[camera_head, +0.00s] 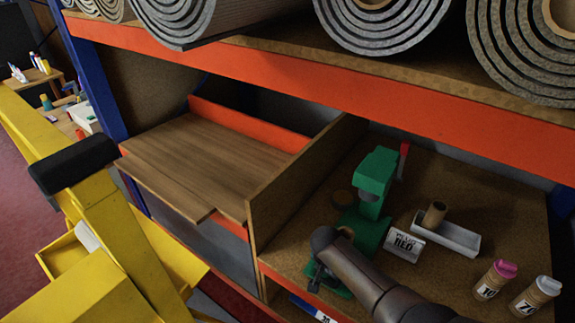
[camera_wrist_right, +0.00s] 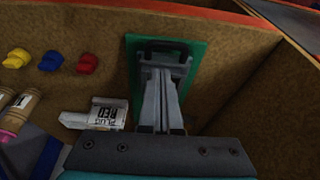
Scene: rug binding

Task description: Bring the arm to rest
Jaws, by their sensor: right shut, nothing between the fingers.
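My right arm comes in from the lower right of the head view and reaches over the lower shelf. My right gripper (camera_wrist_right: 164,75) is shut and empty in the right wrist view. Its fingers lie in front of a green plate (camera_wrist_right: 190,52), and I cannot tell whether they touch it. In the head view a green press-like tool (camera_head: 376,178) stands just behind my right wrist, which hides part of its base. My left gripper is not in view.
A white label block (camera_head: 404,246), a grey tray (camera_head: 447,234) with a brown roll, and two capped bottles (camera_head: 489,281) (camera_head: 535,297) stand right of the tool. An upright board (camera_head: 292,190) bounds the left. Large grey rolls (camera_head: 385,22) lie on the orange-edged shelf above.

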